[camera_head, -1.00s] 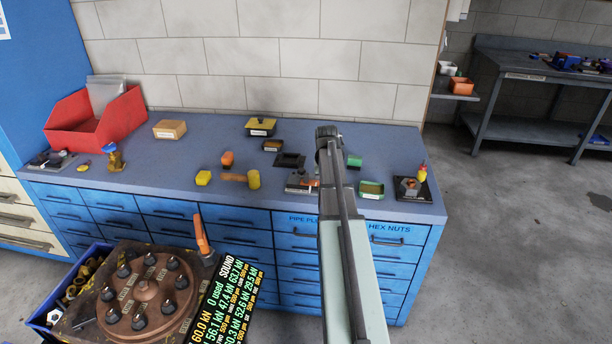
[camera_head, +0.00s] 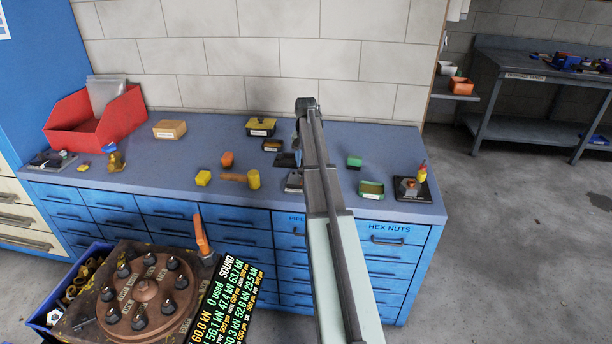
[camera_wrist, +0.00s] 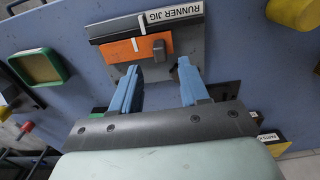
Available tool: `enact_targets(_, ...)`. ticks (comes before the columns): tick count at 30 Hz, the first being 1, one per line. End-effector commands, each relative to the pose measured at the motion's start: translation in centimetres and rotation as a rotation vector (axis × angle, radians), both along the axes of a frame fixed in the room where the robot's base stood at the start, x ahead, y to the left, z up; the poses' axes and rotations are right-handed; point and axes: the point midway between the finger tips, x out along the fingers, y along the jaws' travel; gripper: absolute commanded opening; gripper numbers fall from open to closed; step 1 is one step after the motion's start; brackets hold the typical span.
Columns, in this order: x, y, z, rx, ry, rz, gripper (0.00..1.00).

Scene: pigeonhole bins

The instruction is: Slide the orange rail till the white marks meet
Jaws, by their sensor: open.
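In the wrist view the runner jig (camera_wrist: 186,42) is a grey plate with a dark strip and a "RUNNER JIG" label. The orange rail (camera_wrist: 118,50) lies along the strip and carries a grey knob (camera_wrist: 159,50). A white mark on the rail and a white mark on the dark strip are close but look offset, the rail's mark further left. My gripper (camera_wrist: 158,66) is open, its blue fingers just short of the knob, one to each side. In the head view my arm hides the rail and gripper; only an edge of the jig (camera_head: 293,181) shows.
A green-rimmed tray (camera_head: 371,188) and a green block (camera_head: 354,162) stand right of my arm. A yellow-topped box (camera_head: 260,126) is behind. The bench (camera_head: 150,180) has clear room at its front left.

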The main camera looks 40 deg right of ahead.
Motion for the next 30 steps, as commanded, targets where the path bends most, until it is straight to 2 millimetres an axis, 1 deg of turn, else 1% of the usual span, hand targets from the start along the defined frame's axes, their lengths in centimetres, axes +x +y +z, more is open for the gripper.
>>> enact_targets(1, -0.1, 0.0, -1.0, 0.001, 0.001, 0.0, 0.45)
enact_targets(6, 0.0, 0.0, -3.7, 0.0, 0.0, 0.001, 0.45)
enact_targets(12, 0.0, 0.0, -5.7, -0.001, -0.001, 0.001, 0.45)
enact_targets(18, 0.0, 0.0, -6.5, -0.001, -0.001, 0.001, 0.45)
enact_targets(26, 0.0, 0.0, -6.5, -0.001, -0.001, 0.001, 0.45)
enact_targets(30, 0.0, 0.0, -6.5, -0.001, -0.001, 0.001, 0.31)
